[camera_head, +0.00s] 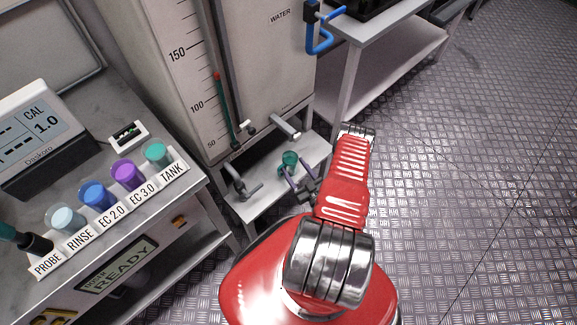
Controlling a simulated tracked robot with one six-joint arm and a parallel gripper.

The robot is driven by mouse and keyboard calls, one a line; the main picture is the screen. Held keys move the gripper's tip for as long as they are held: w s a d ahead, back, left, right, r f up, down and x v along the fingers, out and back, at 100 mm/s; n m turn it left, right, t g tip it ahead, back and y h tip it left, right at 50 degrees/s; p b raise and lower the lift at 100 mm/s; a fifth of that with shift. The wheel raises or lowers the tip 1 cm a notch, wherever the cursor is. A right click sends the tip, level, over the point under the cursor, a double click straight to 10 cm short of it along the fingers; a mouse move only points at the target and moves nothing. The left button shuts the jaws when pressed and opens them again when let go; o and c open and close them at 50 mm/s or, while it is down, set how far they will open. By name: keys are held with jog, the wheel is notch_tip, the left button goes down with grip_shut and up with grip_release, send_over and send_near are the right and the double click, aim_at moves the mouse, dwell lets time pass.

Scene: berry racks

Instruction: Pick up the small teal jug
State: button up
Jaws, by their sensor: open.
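The small teal jug (290,159) stands on the low pale shelf (262,203) at the foot of the water tank, near a grey tap. It is small in the picture, and its lower part is partly hidden by my gripper. My gripper (295,172) is open, with its fingers close to the near side of the jug. I cannot tell whether the fingers touch it or how far they reach around it.
The water tank (250,75) rises behind, with taps (286,128) above the shelf. On the left bench, a labelled rack (112,218) holds several coloured cups, including a teal one (157,153). A grey table (400,50) stands behind. The metal floor (480,180) at right is clear.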

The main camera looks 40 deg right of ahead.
jog(key=shift+w+d, duration=0.15)
jog(key=shift+w, duration=0.65)
jog(key=c, duration=1.2)
jog(key=shift+o, duration=0.2)
jog(key=shift+r, duration=0.15)
notch_tip(320, 180, up, 10)
dwell(0.4)
